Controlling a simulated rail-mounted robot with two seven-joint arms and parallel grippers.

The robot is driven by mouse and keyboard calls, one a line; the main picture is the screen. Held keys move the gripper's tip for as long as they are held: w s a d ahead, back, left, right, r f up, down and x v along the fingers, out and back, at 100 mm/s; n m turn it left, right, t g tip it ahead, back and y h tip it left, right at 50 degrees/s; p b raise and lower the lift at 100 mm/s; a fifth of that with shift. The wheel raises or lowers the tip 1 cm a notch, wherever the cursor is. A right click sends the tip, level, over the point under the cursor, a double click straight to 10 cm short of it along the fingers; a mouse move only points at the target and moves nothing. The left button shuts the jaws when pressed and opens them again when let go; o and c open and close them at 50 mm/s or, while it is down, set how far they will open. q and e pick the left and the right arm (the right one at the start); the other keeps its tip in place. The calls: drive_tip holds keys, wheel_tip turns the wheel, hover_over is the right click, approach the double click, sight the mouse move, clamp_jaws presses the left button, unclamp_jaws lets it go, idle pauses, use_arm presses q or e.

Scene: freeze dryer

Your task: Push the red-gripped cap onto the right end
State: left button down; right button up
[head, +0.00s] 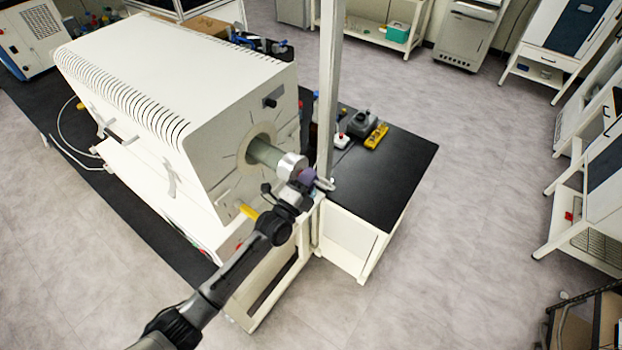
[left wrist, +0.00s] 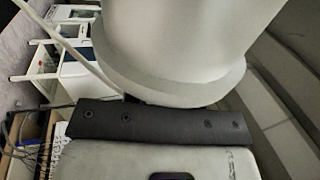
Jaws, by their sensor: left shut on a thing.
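A greenish tube (head: 265,153) sticks out of the right end face of the large white housing (head: 215,110) in the head view. A silver metal cap (head: 291,166) sits at the tube's outer end, in line with it. My left gripper (head: 313,182) is at the cap's outer side, shut on its small purplish grip; no clear red shows. In the left wrist view a large pale cylinder with a flange (left wrist: 175,75) fills the top, close above a dark bar with screws. The fingertips are hidden there, and how far the cap sits on the tube cannot be told. My right gripper is not in view.
A metal post (head: 328,95) stands right behind my left gripper. A black-topped bench (head: 385,185) lies to the right, with a yellow device (head: 376,136) and a dark grey device (head: 361,123) on it.

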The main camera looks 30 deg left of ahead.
use_arm(q)
drive_tip(key=c, duration=0.9)
unclamp_jaws()
drive_tip(key=shift+p+v, duration=1.4)
drive_tip(key=shift+v, duration=2.05)
